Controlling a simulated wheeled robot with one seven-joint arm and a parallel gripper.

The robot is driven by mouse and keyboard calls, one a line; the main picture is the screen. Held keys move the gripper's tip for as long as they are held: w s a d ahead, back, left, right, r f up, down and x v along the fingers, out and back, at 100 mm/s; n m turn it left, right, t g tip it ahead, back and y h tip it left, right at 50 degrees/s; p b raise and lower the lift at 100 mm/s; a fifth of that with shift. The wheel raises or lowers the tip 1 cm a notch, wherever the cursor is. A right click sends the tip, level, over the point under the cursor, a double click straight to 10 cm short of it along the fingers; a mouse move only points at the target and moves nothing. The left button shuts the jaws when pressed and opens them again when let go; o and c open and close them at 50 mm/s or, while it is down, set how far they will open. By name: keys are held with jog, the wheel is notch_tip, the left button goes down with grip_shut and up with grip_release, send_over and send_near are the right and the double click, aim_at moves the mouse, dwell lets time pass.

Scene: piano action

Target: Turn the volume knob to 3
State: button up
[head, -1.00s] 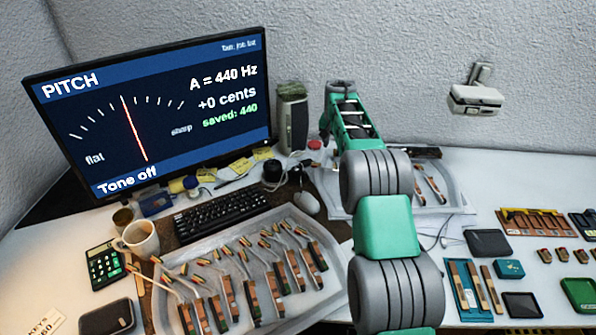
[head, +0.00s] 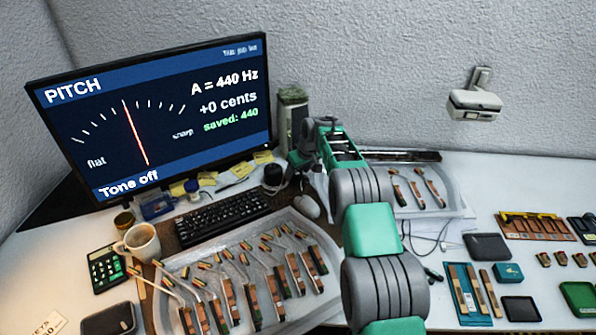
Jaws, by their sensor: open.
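A dark round knob-like piece (head: 272,176), which looks like the volume knob, stands on the desk right of the monitor and in front of a grey speaker. Its scale and pointer are too small to read. My gripper (head: 297,172) is just right of it, low near the desk, its fingers small and partly blurred. The gripper is open and appears empty. I cannot tell whether it touches the knob.
The monitor (head: 150,110) reads "Tone off". The speaker (head: 293,115) stands behind my gripper. A keyboard (head: 222,216), a mouse (head: 307,206) and a tray of hammers (head: 170,270) lie in front. A mug (head: 140,242) stands left.

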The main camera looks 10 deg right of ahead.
jog(key=shift+c, duration=0.2)
grip_shut()
dwell(0.4)
jog(key=shift+m+b, duration=0.3)
jog(key=shift+b, duration=0.05)
jog(key=shift+a+m+h+b, duration=0.1)
jog(key=shift+m+h+b, duration=0.2)
jog(key=shift+m+b, duration=0.15)
jog(key=shift+m+h+b, duration=0.7)
jog(key=shift+m+h, duration=0.1)
jog(key=shift+m, duration=1.45)
jog(key=shift+o, duration=0.2)
grip_release()
